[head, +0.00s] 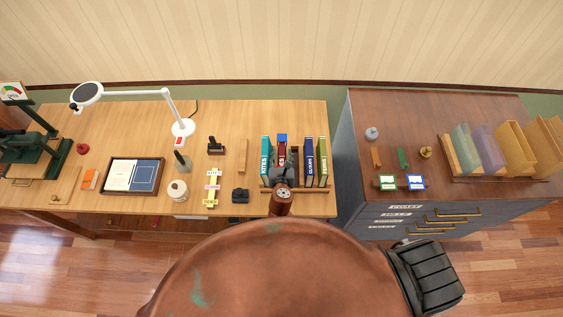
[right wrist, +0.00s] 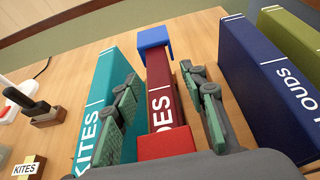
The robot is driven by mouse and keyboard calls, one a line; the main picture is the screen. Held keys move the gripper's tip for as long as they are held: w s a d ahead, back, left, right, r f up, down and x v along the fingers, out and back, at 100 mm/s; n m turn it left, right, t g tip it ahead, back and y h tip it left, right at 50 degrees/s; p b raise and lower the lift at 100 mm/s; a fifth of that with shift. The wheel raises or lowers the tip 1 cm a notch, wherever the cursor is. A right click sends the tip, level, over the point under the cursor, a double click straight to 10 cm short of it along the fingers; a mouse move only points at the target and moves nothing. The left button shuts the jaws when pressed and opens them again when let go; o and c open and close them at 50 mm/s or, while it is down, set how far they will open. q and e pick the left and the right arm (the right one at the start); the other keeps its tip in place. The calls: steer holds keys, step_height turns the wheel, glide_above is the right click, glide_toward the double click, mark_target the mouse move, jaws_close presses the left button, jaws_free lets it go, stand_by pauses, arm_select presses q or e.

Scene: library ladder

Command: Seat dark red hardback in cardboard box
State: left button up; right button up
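The dark red hardback (head: 282,142) stands in the row of books on the wooden desk. In the right wrist view its spine (right wrist: 165,105) shows part of a white title, with a blue piece (right wrist: 153,38) at its far end and a red piece (right wrist: 165,144) at its near end. My right gripper (head: 284,160) is over the row, fingers open on either side of the hardback. In its wrist view a gap shows between the fingers (right wrist: 160,78) and the spine. My left gripper is out of view.
A teal book (head: 265,157) stands close left; a navy book (head: 309,160) and an olive book (head: 323,160) stand right. The dark cabinet (head: 390,115) holds tan file holders (head: 515,148). A white lamp (head: 183,130) and small desk items are left. The desk behind the books is clear.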

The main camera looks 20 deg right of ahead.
steer(key=shift+c, duration=0.4)
jaws_close()
stand_by(0.4)
